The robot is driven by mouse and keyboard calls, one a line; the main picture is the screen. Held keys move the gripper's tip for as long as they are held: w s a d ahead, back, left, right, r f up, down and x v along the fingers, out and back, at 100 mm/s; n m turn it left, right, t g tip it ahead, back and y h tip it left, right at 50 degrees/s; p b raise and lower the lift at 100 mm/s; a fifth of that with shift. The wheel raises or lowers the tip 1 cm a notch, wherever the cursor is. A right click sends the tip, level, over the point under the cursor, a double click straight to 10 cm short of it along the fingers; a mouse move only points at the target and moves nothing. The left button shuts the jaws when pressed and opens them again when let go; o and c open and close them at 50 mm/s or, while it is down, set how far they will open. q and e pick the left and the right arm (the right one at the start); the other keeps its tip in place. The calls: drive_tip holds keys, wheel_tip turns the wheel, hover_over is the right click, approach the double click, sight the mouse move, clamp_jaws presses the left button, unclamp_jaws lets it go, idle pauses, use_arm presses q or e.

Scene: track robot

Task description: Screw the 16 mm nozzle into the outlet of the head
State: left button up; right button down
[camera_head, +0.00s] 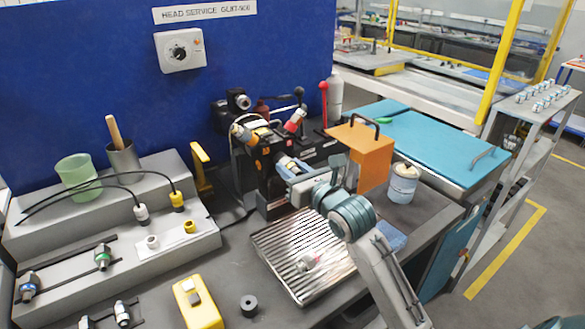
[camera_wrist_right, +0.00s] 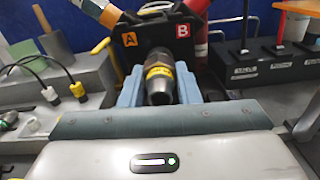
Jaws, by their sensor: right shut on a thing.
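The head is a black block (camera_head: 270,184) at the back of the bench, with ports marked A and B in the right wrist view (camera_wrist_right: 155,38). My right gripper (camera_head: 283,165) is in front of it, its two blue fingers shut on a dark nozzle (camera_wrist_right: 158,82) with a yellow band. The nozzle points back toward the wrist camera, and its far end is at the front of the head. The outlet is hidden behind the nozzle, so I cannot tell how deep it sits. The band's marking is too small to read. My left gripper is not in view.
An orange panel (camera_head: 360,152) and a white tub (camera_head: 403,184) stand to the right. The grey stepped rack (camera_head: 45,250) at left holds fittings and cables. A yellow device (camera_head: 197,305) lies in front.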

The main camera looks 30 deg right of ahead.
drive_tip(key=shift+r+m+p, duration=0.15)
drive_tip(key=shift+m+p, duration=0.4)
drive_tip(key=shift+m, duration=0.55)
drive_tip(key=shift+m+p, duration=0.3)
drive_tip(key=shift+m, duration=0.3)
drive_tip(key=m+p, duration=0.1)
drive_tip(key=m, duration=0.2)
drive_tip(key=shift+p, duration=0.3)
drive_tip(key=shift+m+p, duration=0.3)
drive_tip(key=shift+m, duration=0.8)
drive_tip(key=m+p, duration=0.1)
drive_tip(key=m, duration=0.1)
drive_tip(key=shift+m+p, duration=0.3)
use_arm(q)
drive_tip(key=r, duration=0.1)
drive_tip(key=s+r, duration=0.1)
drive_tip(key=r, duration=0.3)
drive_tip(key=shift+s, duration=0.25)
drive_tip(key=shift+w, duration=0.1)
